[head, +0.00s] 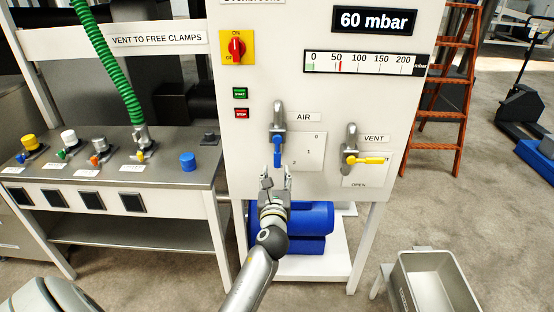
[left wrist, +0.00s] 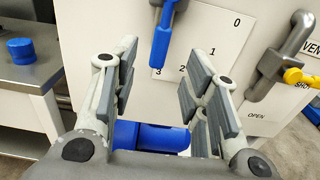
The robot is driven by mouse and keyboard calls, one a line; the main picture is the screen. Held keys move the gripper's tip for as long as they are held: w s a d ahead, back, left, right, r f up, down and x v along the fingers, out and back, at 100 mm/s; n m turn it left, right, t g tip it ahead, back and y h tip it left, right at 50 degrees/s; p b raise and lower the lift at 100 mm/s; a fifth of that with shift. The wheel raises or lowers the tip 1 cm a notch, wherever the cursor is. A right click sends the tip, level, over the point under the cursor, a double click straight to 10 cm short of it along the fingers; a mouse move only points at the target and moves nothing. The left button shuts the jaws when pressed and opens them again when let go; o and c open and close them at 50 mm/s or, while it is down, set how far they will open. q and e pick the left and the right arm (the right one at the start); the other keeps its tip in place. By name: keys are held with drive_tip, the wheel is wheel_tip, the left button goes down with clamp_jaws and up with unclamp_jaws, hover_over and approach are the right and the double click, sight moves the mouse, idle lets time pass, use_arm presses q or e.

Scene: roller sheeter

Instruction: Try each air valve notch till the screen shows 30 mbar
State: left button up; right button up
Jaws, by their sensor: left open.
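The screen (head: 374,20) reads 60 mbar. The air valve (head: 278,112) on the white panel has a blue handle (head: 277,150) hanging down. In the left wrist view the blue handle (left wrist: 163,42) ends at the 3 on the notch plate (left wrist: 213,40), which also shows 0, 1 and 2. My left gripper (head: 277,172) is open and empty, just below the handle in the head view. In the left wrist view its fingers (left wrist: 162,62) stand either side of the handle's lower end, apart from it. My right gripper is not in view.
The vent valve (head: 350,140) with a yellow handle (head: 365,160) is to the right. A gauge (head: 345,62) has a red mark just past 50. A red switch (head: 236,46) and two buttons are above left. A blue cylinder (head: 310,217) lies below the panel.

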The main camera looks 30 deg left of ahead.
sight(277, 159)
use_arm(q)
drive_tip(key=x, duration=1)
drive_tip(key=shift+d+f, duration=0.1)
drive_tip(key=shift+c, duration=0.3)
clamp_jaws()
